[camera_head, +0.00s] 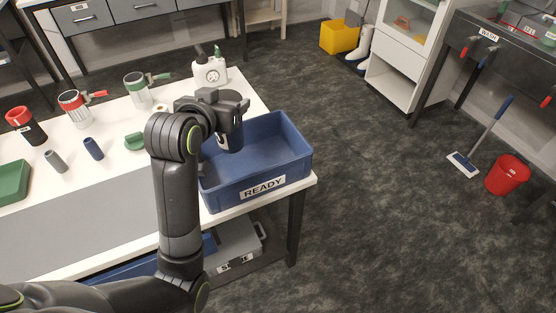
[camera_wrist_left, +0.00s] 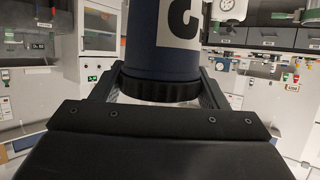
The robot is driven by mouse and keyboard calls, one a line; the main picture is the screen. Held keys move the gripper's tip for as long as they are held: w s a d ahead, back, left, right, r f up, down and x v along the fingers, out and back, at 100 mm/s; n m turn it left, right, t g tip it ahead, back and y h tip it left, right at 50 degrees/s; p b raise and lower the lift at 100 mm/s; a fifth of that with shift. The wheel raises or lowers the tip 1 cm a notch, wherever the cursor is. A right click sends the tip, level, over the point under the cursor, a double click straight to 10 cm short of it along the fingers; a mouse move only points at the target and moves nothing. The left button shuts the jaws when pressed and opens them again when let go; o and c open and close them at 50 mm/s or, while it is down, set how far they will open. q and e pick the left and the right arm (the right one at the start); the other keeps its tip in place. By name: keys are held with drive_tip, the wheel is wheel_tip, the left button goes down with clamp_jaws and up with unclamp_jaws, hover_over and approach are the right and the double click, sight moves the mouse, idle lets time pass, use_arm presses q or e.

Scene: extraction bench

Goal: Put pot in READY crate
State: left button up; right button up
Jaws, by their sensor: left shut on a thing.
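The blue READY crate (camera_head: 294,168) stands at the right front corner of the white bench, with its label facing the front edge. My left gripper (camera_head: 232,118) is over the left part of the crate and shut on a dark blue pot (camera_head: 231,140). The pot appears upright, with its lower part within the crate's outline; I cannot tell whether it touches the crate floor. In the left wrist view the pot (camera_wrist_left: 165,45) shows a pale label with a dark mark and a black ribbed ring, between my fingers. My right gripper is out of view.
Left of the crate on the bench (camera_head: 105,150) stand a red-handled can (camera_head: 74,108), a green-handled can (camera_head: 139,93), a red and black pot (camera_head: 25,124) and small cylinders. A white bottle-like device (camera_head: 210,72) stands behind the crate.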

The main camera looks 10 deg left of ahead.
use_arm(q)
drive_tip(key=w+d+f, duration=0.1)
drive_tip(key=w+f, duration=0.1)
drive_tip(key=f, duration=0.6)
drive_tip(key=w+d+f+m+h+b, duration=0.1)
drive_tip(key=d+f, duration=0.1)
drive_tip(key=f, duration=0.6)
drive_tip(key=shift+w+d+b, duration=0.25)
drive_tip(key=shift+w+b, duration=0.05)
drive_tip(key=shift+w, duration=0.05)
drive_tip(key=shift+f, duration=0.15)
drive_tip(key=o, duration=1.3)
drive_tip(key=shift+o, duration=0.2)
